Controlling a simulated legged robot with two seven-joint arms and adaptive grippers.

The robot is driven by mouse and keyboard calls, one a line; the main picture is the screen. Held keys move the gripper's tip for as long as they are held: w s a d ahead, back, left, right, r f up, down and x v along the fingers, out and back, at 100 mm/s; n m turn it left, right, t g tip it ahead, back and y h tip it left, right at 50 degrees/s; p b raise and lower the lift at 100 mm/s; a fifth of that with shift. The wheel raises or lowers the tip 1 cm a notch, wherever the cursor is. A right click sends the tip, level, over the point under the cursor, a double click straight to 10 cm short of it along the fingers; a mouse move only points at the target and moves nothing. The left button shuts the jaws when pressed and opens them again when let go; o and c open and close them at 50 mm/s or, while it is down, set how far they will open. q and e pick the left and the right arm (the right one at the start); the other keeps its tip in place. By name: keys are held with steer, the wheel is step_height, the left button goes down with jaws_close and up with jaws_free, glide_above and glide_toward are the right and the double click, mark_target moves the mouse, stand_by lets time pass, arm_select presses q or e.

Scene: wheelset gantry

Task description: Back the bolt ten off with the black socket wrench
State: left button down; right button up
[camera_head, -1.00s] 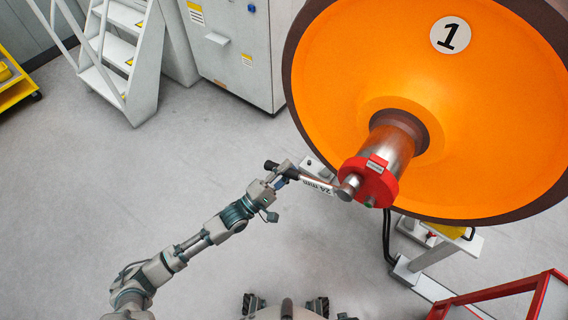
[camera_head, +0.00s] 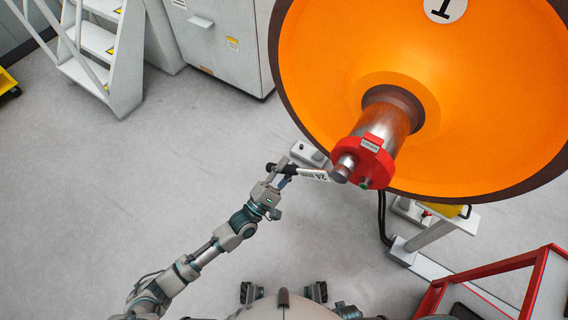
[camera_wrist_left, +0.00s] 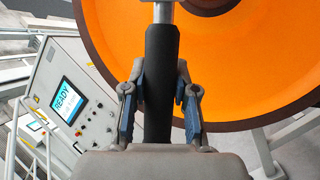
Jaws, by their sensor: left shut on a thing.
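The black socket wrench (camera_head: 314,174) has a silver shaft labelled "24 mm". Its silver socket end (camera_head: 343,168) is at the left side of the red end cap (camera_head: 378,162), over the spot where a bolt would be; the bolt under it is hidden. A green-marked bolt (camera_head: 365,183) shows at the cap's lower edge; I cannot read bolt numbers. My left gripper (camera_head: 281,172) is shut on the wrench's black handle, left of the cap. In the left wrist view the black handle (camera_wrist_left: 161,85) runs between both fingers. My right gripper is out of view.
The large orange wheel (camera_head: 460,110) and its metal axle stand behind the cap. A red frame (camera_head: 535,285) is at lower right. White steps (camera_head: 105,50) and a cabinet (camera_head: 225,45) stand at the back. A console screen reads READY (camera_wrist_left: 66,101). Floor at left is clear.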

arm_select(q)
steer(key=shift+r, duration=0.1)
steer(key=d+f+n, duration=0.1)
steer(key=s+d+f+n+t+y+b, duration=0.1)
steer(key=n, duration=0.1)
steer(key=f+n+y+b, duration=0.1)
steer(key=shift+s+d+t, duration=0.4)
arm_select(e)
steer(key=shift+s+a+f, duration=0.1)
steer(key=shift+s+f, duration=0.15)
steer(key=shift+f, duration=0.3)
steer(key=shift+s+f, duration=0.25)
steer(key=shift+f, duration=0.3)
